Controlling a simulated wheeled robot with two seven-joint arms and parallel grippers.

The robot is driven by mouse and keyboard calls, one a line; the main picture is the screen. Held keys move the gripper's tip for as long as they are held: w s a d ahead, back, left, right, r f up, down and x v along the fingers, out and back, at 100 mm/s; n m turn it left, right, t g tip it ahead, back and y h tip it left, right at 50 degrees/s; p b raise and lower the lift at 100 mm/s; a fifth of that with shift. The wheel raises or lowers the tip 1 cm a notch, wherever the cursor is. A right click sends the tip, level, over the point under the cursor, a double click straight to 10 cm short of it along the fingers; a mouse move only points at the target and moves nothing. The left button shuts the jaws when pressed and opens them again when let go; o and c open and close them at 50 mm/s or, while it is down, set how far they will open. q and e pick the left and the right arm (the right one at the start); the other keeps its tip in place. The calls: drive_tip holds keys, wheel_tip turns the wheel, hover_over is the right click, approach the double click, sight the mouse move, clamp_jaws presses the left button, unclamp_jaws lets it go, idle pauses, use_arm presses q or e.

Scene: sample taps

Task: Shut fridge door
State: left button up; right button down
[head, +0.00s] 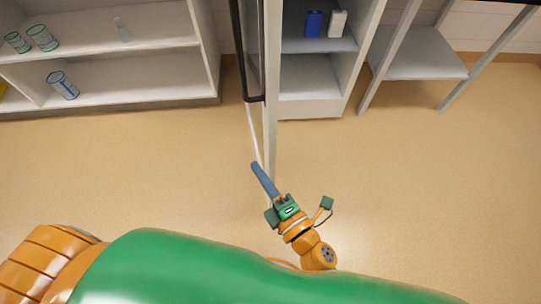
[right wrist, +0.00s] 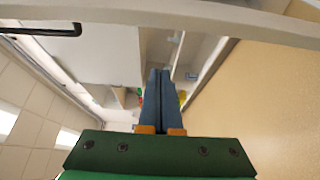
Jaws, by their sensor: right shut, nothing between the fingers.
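The fridge door (head: 271,125) stands open in the head view, seen nearly edge-on and sticking out from the fridge towards me. Its black handle (head: 254,99) is on the left face, and a handle also shows at the top left of the right wrist view (right wrist: 45,30). The fridge (head: 307,106) is open to the right of the door, with shelves inside. My right gripper (head: 256,168) is shut and empty, its tips close by the door's lower part; I cannot tell whether they touch it. My left gripper is not in view.
A white shelf unit (head: 130,80) with several beakers is at the left. A grey stand (head: 415,66) is at the right. The floor between is clear.

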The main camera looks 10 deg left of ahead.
drive_tip(key=w, duration=0.4)
drive_tip(key=shift+w+d+p, duration=0.3)
drive_tip(key=shift+w+d, duration=0.05)
